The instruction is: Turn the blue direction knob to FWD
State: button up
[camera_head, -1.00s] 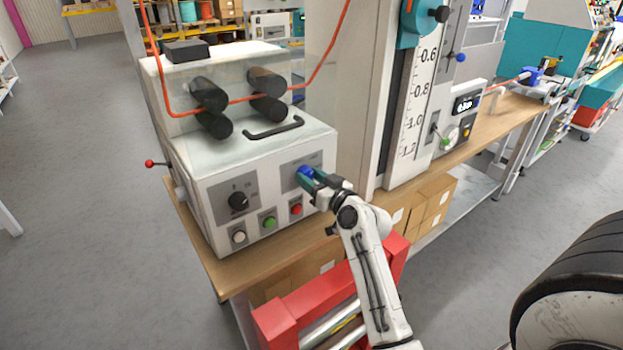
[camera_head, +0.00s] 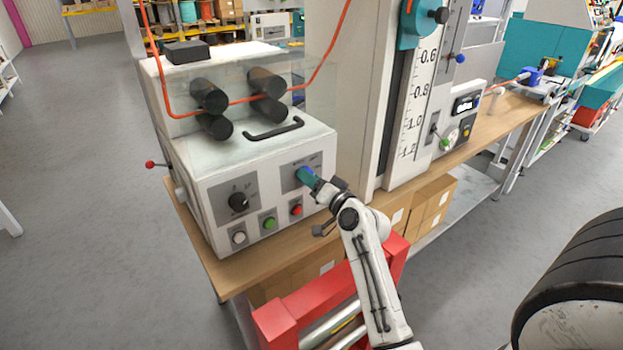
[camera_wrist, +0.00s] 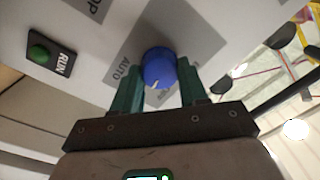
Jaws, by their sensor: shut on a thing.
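The blue direction knob (camera_head: 304,174) is on a grey plate on the front of the white machine, at its right side. AUTO is readable on the plate beside the knob in the wrist view. FWD is not readable in either view.
A black dial (camera_head: 238,202) and white, green (camera_head: 269,222) and red (camera_head: 296,208) buttons share the machine's front. A black handle (camera_head: 274,128) and black rollers sit above.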

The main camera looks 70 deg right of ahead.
jog(key=shift+m, duration=0.8)
jog(key=o, duration=1.1)
jog(key=shift+c, duration=0.2)
jog(key=shift+s, duration=0.15)
jog(key=b+v, duration=0.2)
jog(key=v, duration=0.8)
jog(key=shift+s+a, duration=0.25)
